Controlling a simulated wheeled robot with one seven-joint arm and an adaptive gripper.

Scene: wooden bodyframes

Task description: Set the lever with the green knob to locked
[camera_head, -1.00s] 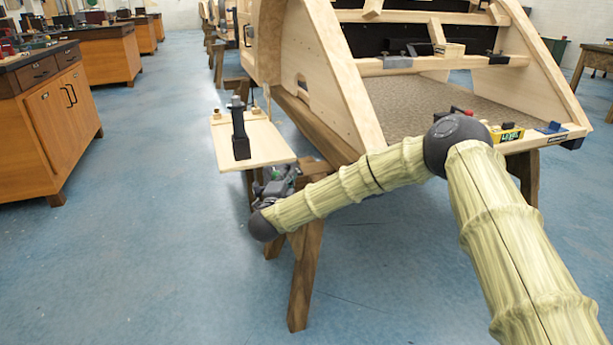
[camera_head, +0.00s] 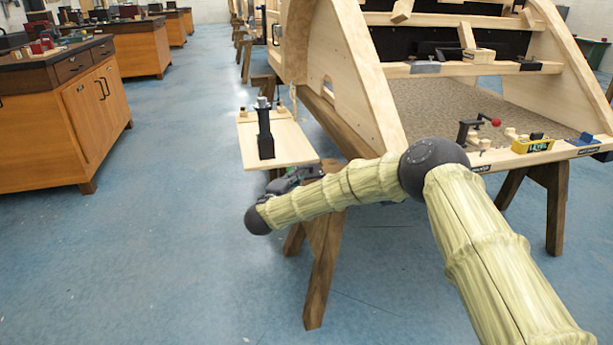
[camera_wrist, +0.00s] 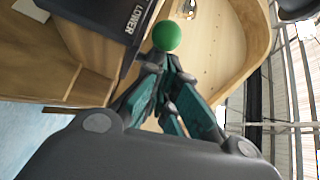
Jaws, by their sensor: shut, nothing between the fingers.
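The green knob (camera_wrist: 167,36) shows at the top middle of the wrist view, just beyond my fingertips. My gripper (camera_wrist: 162,68) is shut and empty, its fingertips pointing at the knob. I cannot tell whether they touch it. The lever's arm and its position are hidden or unclear. A dark plate marked LOWER (camera_wrist: 112,25) lies left of the knob.
A small wooden shelf (camera_head: 292,149) with a dark upright fixture (camera_head: 265,135) stands above my gripper. A red-knobbed lever (camera_head: 495,122) and a yellow level (camera_head: 533,145) are on the frame's front rail. Open floor (camera_head: 180,220) lies left.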

